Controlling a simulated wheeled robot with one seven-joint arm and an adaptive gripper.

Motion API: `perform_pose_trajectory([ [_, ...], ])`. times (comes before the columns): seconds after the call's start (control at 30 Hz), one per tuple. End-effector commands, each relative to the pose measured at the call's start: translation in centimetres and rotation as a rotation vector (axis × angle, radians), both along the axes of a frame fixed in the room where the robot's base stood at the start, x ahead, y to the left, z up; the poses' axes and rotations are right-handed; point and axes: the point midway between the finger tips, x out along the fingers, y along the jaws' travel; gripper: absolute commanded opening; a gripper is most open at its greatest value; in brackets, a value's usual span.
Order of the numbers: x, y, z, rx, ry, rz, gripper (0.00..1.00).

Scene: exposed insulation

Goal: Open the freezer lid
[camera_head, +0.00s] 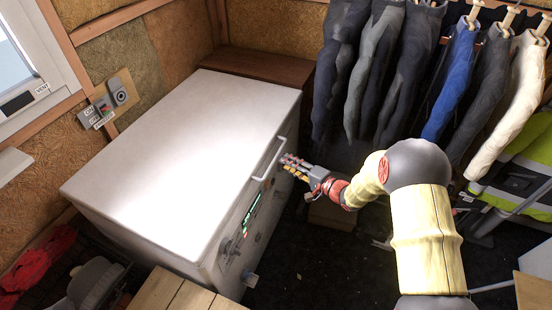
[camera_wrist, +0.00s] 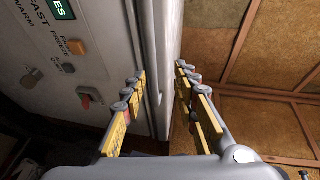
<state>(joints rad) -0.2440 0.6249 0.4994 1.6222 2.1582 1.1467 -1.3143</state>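The white chest freezer (camera_head: 150,220) stands along the wall in the head view. Its lid (camera_head: 190,130) lies flat and closed. A pale bar handle (camera_head: 268,160) is on the front, near the lid edge. My gripper (camera_head: 287,164) is just right of the handle, fingers toward it. In the wrist view my gripper (camera_wrist: 158,88) is open, its yellow-padded fingers spread to either side of a pale upright strip (camera_wrist: 148,60), which looks like the handle. I cannot tell whether the fingers touch it. The freezer front with buttons (camera_wrist: 83,45) fills the left side.
Hanging clothes (camera_head: 375,70) fill the back right, beyond my arm. Wall switches (camera_head: 110,100) are at the left. A wooden slatted surface (camera_head: 175,292) is in front of the freezer's near end. The dark floor (camera_head: 320,255) right of the freezer is mostly clear.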

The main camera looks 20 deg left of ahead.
Motion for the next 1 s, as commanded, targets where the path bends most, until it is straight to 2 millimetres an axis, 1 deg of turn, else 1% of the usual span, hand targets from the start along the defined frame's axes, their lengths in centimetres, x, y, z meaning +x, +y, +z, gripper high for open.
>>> perform_pose_trajectory([
  [0.03, 0.3, 0.0, -0.8, 0.002, -0.001, -0.014, 0.30],
  [0.17, 1.0, 0.4, -1.7, 0.004, -0.003, -0.033, 0.30],
  [0.27, 1.4, 1.4, -1.9, 0.005, -0.005, -0.033, 0.30],
  [0.5, 3.1, 4.6, -2.7, 0.004, -0.003, -0.033, 0.30],
  [0.63, 3.8, 5.9, -2.9, 0.005, -0.005, -0.032, 0.30],
  [0.8, 4.2, 6.7, -2.9, 0.005, -0.003, -0.034, 0.30],
  [1.0, 4.3, 6.7, -2.9, 0.005, -0.003, -0.034, 0.30],
])
